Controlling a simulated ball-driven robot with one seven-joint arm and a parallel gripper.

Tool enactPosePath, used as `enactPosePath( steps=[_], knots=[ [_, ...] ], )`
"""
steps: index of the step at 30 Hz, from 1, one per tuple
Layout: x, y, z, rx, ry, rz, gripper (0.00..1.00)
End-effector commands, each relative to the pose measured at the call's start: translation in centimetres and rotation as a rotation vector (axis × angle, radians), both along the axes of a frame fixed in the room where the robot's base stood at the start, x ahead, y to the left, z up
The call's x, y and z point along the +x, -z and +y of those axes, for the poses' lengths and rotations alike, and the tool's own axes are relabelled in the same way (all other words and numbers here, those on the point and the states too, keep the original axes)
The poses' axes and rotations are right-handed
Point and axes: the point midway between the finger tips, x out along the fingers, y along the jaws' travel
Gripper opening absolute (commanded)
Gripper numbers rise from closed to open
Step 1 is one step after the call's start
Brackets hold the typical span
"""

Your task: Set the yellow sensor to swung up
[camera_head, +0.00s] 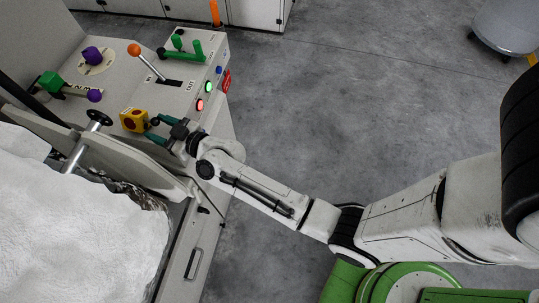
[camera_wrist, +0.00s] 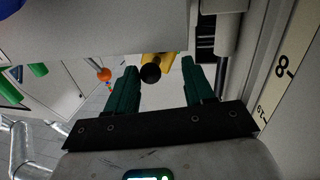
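The yellow sensor (camera_head: 134,120) is a small box with dark round marks, at the near edge of the machine's control panel in the head view. In the wrist view the sensor (camera_wrist: 157,59) shows beyond the fingertips, with a black round end facing me. My gripper (camera_head: 153,128) has dark green fingers spread apart, just right of the sensor. In the wrist view the fingers stand on either side of the sensor's line, with a gap to each. Whether the fingertips reach past its near face is unclear. Its swing joint is hidden.
The panel carries an orange-knobbed lever (camera_head: 146,62), green handles (camera_head: 185,49), a purple knob (camera_head: 92,56), and lit buttons (camera_head: 208,87). White fibre (camera_head: 70,220) fills the near left.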

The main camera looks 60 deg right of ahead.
Motion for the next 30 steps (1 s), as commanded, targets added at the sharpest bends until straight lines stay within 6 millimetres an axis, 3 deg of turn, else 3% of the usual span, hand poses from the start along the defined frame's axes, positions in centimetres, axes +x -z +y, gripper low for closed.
enactPosePath(
  steps=[6, 24, 30],
  knots=[
    [-0.2, 0.7, 0.6, -0.153, 0.000, -0.050, 0.52],
    [-11.3, 0.7, -0.8, -0.152, 0.000, -0.047, 0.52],
    [-12.1, 2.2, 0.4, -0.148, -0.101, 0.084, 0.52]
  ],
)
